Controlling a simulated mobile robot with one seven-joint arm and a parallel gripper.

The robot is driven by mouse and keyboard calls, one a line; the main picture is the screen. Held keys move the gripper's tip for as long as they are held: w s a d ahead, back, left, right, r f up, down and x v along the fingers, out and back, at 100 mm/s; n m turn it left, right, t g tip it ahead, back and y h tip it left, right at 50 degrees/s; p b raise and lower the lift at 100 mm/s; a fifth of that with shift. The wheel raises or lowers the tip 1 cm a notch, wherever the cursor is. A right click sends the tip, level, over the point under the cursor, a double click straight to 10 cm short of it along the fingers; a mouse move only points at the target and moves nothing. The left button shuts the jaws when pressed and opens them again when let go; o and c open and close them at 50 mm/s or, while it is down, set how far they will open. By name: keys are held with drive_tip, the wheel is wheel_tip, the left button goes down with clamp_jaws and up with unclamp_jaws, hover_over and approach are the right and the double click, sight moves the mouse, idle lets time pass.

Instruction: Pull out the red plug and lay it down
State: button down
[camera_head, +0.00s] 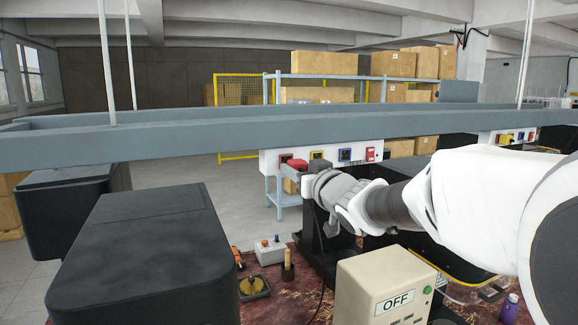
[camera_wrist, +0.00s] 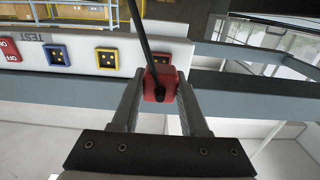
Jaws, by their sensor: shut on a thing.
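The red plug (camera_head: 297,164) is at the left end of the white socket panel (camera_head: 328,158), in front of the red socket (camera_head: 284,158). My gripper (camera_head: 305,167) reaches it from the right. In the wrist view the red plug (camera_wrist: 159,87) sits between the two fingers of my gripper (camera_wrist: 159,93), which is shut on it. A black cable (camera_wrist: 143,35) runs from the plug up past the panel.
A yellow socket (camera_wrist: 107,58) and a blue socket (camera_wrist: 57,55) are beside it on the panel. A grey beam (camera_head: 200,137) runs just above. Below are an OFF box (camera_head: 385,285), a small grey control box (camera_head: 269,252) and a black machine block (camera_head: 145,250).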

drive_tip(key=shift+v, duration=1.2)
